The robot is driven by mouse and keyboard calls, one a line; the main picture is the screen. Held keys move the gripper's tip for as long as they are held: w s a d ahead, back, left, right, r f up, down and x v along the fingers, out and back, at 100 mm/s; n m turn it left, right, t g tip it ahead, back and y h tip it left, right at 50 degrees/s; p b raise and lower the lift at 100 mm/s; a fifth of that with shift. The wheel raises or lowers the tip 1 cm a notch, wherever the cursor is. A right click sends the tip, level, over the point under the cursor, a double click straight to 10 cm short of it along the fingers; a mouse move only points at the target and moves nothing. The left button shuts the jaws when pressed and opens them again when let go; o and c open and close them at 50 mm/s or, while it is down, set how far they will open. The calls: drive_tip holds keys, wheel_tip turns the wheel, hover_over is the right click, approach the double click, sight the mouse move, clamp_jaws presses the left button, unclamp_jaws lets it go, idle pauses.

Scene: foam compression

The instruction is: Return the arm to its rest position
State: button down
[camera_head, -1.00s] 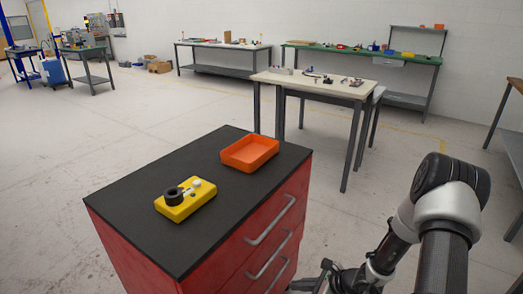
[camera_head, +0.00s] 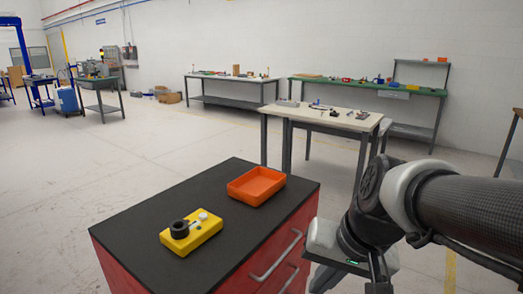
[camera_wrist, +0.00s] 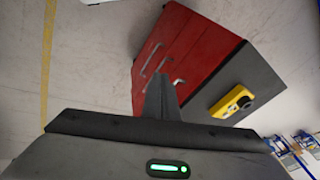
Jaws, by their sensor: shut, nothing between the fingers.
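My arm (camera_head: 390,205) is bent at the right side of the head view, beside the red cabinet. My gripper (camera_wrist: 161,82) shows in the wrist view with its dark fingers together and nothing between them. The cabinet (camera_head: 130,225) has a black top. A yellow block (camera_head: 203,237) on the top carries a black ring (camera_head: 179,229) and a small white part (camera_head: 202,216). The yellow block also shows in the wrist view (camera_wrist: 226,104). An orange tray (camera_head: 256,186) sits farther back on the top and looks empty.
The cabinet's drawer handles (camera_head: 275,256) face my arm. A light-topped table (camera_head: 330,118) stands behind the cabinet, with long workbenches (camera_head: 232,78) along the back wall. The floor (camera_head: 60,165) left of the cabinet is clear.

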drive_tip(key=s+d+r+n+t+h+p, duration=0.1)
drive_tip(key=s+d+r+n+t+h, duration=0.1)
drive_tip(key=s+d+r+n, duration=0.25)
wheel_tip(320, 180, up, 16)
drive_tip(key=m+p, duration=0.2)
drive_tip(key=p, duration=1.3)
drive_tip(key=shift+s+a, duration=0.2)
drive_tip(key=shift+a, duration=0.25)
